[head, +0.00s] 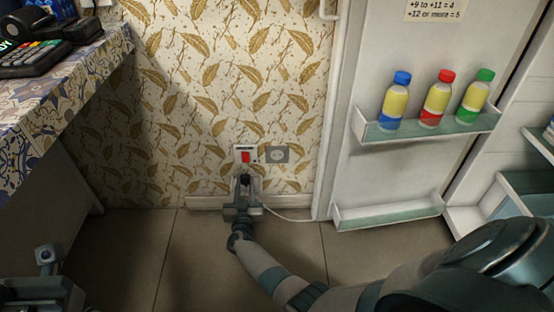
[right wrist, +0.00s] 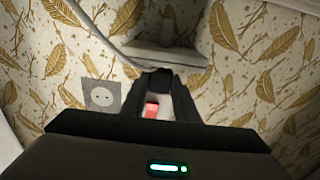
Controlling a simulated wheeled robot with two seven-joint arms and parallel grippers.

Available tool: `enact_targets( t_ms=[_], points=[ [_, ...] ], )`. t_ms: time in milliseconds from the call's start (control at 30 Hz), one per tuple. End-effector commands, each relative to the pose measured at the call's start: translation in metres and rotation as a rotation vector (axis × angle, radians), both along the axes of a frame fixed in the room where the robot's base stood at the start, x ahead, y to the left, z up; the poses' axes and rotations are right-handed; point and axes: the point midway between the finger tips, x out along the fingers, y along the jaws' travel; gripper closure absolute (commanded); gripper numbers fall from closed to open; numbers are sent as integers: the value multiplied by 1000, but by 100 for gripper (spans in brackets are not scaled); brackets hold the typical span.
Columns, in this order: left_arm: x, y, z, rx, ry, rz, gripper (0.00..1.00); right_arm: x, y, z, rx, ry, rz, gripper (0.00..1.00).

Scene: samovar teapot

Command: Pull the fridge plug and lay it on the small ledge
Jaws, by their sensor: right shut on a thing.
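My right gripper (head: 244,182) is at the wall, low down, just below a white outlet plate with a red switch (head: 245,157). It is shut on the fridge plug, which its fingers mostly hide. A white cord (head: 288,217) runs from beside the gripper to the right toward the fridge. In the right wrist view the fingers (right wrist: 158,95) point at the wall, with the red switch (right wrist: 151,111) between them. I cannot tell whether the plug is in the outlet. A pale, ledge-like shape (right wrist: 165,56) shows beyond the fingertips. Part of my left gripper (head: 47,255) shows at lower left; its jaws are unclear.
A grey socket (head: 277,154) is right of the switch. The open fridge door (head: 370,60) with several bottles (head: 437,98) stands on the right. A patterned counter (head: 60,90) with a phone (head: 30,45) is on the left. The tiled floor (head: 140,250) is clear.

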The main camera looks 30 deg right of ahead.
Motion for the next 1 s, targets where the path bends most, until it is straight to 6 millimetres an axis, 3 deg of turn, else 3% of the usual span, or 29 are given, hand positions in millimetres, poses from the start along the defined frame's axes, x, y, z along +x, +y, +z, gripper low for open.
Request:
enact_targets(
  t_ms=[33, 367, 400, 500, 1000],
  points=[
    [0, 0, -2, 0, 0, 0, 100, -2, 0, -7, 4, 8, 0, 100],
    [0, 0, -3, 0, 0, 0, 100, -4, 0, -11, 6, 13, 1, 100],
    [0, 0, -3, 0, 0, 0, 100, -4, 1, -11, 6, 14, 1, 70],
    [0, 0, -3, 0, 0, 0, 100, -4, 0, -11, 5, 14, 1, 51],
    [0, 0, -2, 0, 1, 0, 100, -2, 0, -7, 3, 6, 1, 51]
  ],
)
